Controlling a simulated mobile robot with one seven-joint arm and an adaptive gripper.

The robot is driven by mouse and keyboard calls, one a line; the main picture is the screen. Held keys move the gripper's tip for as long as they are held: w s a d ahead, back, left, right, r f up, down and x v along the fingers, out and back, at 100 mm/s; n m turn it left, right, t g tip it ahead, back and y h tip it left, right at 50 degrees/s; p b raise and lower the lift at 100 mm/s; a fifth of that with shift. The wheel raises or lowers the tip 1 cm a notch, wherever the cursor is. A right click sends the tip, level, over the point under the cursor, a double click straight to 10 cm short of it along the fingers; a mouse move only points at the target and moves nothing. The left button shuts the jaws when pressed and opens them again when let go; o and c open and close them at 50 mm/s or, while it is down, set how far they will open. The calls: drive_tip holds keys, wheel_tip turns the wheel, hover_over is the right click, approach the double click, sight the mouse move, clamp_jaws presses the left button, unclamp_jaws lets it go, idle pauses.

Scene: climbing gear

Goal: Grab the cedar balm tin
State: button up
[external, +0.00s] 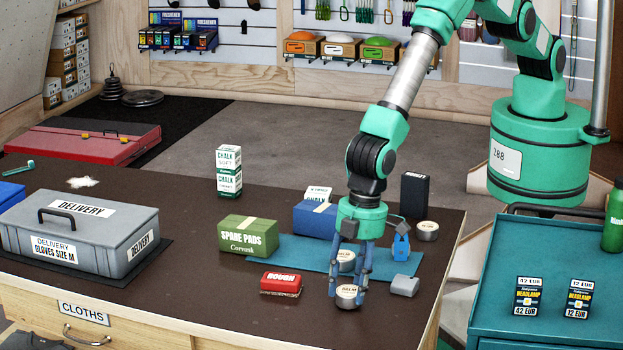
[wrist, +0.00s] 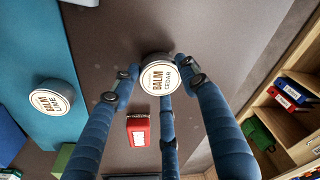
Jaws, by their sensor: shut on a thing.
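The cedar balm tin (wrist: 160,76) is a round tin with a pale lid reading "BALM CEDAR". It sits between the fingers of my gripper (wrist: 161,84), which are shut on it. In the external view the tin (external: 348,293) is low over the dark tabletop, in front of the blue mat; I cannot tell whether it touches the table. Another tin, reading "BALM LIME" (wrist: 52,97), lies on the blue mat to the left in the wrist view. In the external view a balm tin (external: 345,259) shows partly behind my fingers.
A red "ROUGH" box (external: 281,283) lies left of my gripper. A third tin (external: 427,231), a black box (external: 415,195) and a green spare pads box (external: 249,235) stand farther back.

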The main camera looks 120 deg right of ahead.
sight(347, 292)
drive_tip(key=shift+r, duration=0.4)
wheel_tip(347, 292, up, 2)
drive_tip(key=shift+r, duration=0.1)
drive_tip(key=s+d, duration=0.2)
drive_tip(key=s, duration=0.3)
drive_tip(key=s+d, duration=0.2)
drive_tip(key=s, duration=0.3)
drive_tip(key=s+d+r, duration=0.1)
drive_tip(key=s, duration=0.4)
drive_tip(key=shift+d+r, duration=0.1)
drive_tip(key=shift+d, duration=0.3)
